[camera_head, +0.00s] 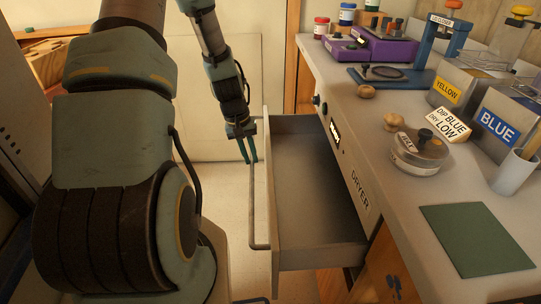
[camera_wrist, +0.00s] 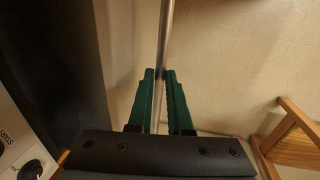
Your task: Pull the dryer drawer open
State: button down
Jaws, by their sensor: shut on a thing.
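The dryer drawer (camera_head: 315,258) stands pulled out from the bench front beside the DRYER label (camera_head: 359,191). Its inside looks empty and grey. A long bar handle (camera_head: 253,205) runs along its front panel. My gripper (camera_head: 247,152) is at the far end of this handle, with its green fingers around the bar. In the wrist view the fingers (camera_wrist: 160,78) are shut on the metal bar (camera_wrist: 165,30), which passes between them. The drawer's dark inside (camera_wrist: 50,60) shows at the left of the wrist view.
The bench top (camera_head: 390,190) holds a green mat (camera_head: 476,238), a round lidded dish (camera_head: 420,152), a YELLOW bin (camera_head: 446,91), a BLUE bin (camera_head: 498,130) and a purple device (camera_head: 372,47). A wooden stool-like frame (camera_wrist: 290,140) is at the wrist view's right. Pale floor lies before the drawer.

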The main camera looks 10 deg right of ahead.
jog(key=shift+w+a, duration=0.1)
jog(key=shift+a, duration=0.8)
jog(key=c, duration=0.8)
grip_release()
jog(key=shift+c, duration=0.2)
notch_tip(320, 180, up, 11)
jog(key=a, duration=0.2)
jog(key=shift+w+f, duration=0.15)
jog(key=shift+f, duration=0.05)
